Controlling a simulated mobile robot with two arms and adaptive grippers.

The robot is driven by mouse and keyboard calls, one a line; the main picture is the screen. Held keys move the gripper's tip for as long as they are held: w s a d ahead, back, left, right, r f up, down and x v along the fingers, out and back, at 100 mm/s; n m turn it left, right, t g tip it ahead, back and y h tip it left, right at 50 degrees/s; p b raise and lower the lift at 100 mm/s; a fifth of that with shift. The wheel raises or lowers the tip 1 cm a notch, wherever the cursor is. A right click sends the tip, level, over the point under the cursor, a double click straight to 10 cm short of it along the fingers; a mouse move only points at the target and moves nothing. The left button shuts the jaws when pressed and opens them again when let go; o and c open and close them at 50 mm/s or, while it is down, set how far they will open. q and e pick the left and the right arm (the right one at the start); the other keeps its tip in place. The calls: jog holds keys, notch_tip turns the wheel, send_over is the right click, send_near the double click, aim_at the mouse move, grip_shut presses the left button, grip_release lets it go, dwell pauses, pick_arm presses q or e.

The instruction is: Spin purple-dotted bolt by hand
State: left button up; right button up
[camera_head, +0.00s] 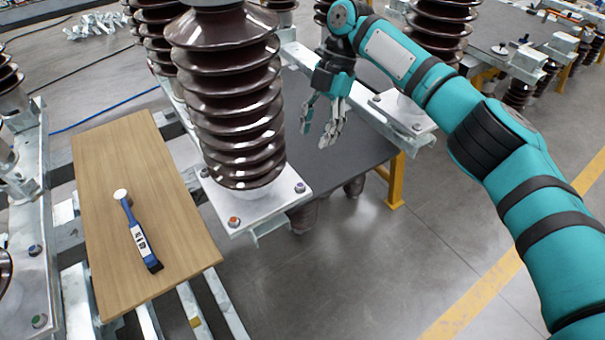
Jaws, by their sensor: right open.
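The bolt with a purple-looking dot (300,187) sits at the right corner of the pale metal base plate (262,208) under the large brown ribbed insulator (232,100). My right gripper (320,128) is open and empty. It hangs in the picture above and right of that bolt, apart from it, with its fingers pointing down over the dark grey table. An orange-dotted bolt (234,222) is at the front corner of the same plate. My left gripper is not in view.
A wooden board (105,190) on the left carries a blue-handled wrench-like tool (136,232). The tall insulator stands left of my right gripper. Another plate with bolts (405,112) and a yellow table leg (394,185) are to the right. The floor at front right is clear.

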aim_at(300, 185)
jog(key=p+x, duration=0.1)
jog(key=x, duration=0.8)
jog(key=shift+w+a+f, duration=0.1)
jog(key=shift+w+f, duration=0.05)
jog(key=shift+p+x, duration=0.35)
jog(key=shift+x, duration=0.75)
jog(key=shift+f, duration=0.3)
jog(key=shift+a+f, duration=0.1)
jog(key=shift+f, duration=0.05)
jog(key=c, duration=0.7)
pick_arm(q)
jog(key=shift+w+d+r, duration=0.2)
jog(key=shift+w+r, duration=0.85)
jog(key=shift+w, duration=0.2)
pick_arm(e)
grip_shut()
